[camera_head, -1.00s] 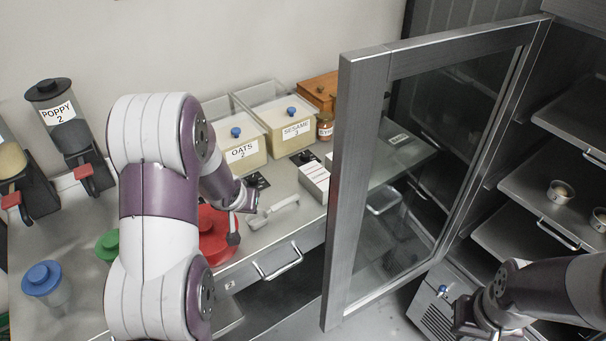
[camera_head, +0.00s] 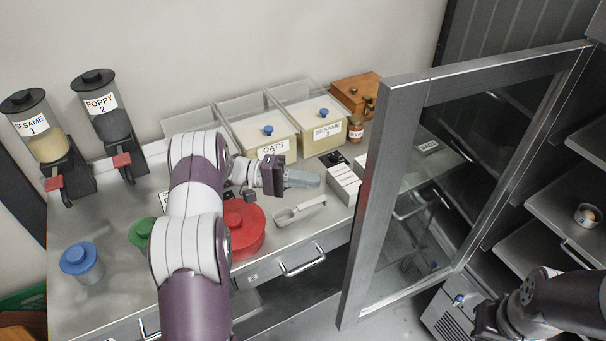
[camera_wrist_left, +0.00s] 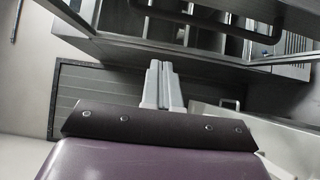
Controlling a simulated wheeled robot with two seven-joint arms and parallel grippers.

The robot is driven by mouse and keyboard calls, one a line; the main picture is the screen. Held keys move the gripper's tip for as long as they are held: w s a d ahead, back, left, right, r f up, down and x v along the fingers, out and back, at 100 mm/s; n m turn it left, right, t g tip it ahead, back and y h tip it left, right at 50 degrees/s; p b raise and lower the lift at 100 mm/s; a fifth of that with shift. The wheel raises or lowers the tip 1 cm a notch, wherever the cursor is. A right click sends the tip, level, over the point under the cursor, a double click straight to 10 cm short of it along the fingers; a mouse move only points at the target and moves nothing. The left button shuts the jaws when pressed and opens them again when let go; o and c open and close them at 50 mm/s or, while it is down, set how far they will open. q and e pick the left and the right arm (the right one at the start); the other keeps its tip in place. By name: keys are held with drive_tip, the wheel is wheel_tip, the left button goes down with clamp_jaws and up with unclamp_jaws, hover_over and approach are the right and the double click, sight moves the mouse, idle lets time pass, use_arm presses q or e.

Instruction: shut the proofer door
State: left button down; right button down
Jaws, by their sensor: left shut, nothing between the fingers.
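The proofer door (camera_head: 381,190) is a grey metal frame around a clear pane. It stands swung wide open, its free edge toward the counter and its hinged side at the right, beside the proofer (camera_head: 560,205) with its shelves. My left gripper (camera_head: 318,180) is over the counter, left of the door's free edge and apart from it. Its pale fingers are together and empty; they also show closed in the left wrist view (camera_wrist_left: 160,68). My right gripper (camera_head: 484,322) is low at the right, near the proofer's base; its fingers are not clear.
On the counter (camera_head: 115,225) stand the OATS bin (camera_head: 270,148), the SESAME bin (camera_head: 318,138), a red-lidded container (camera_head: 240,235), a scoop (camera_head: 300,210) and a white box (camera_head: 343,183). A metal bowl (camera_head: 587,216) sits on a proofer shelf. Floor shows below the door.

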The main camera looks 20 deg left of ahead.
use_arm(q)
drive_tip(key=s+d+p, duration=0.1)
drive_tip(key=d+p, duration=0.4)
drive_tip(key=d, duration=0.3)
drive_tip(key=shift+d, duration=0.4)
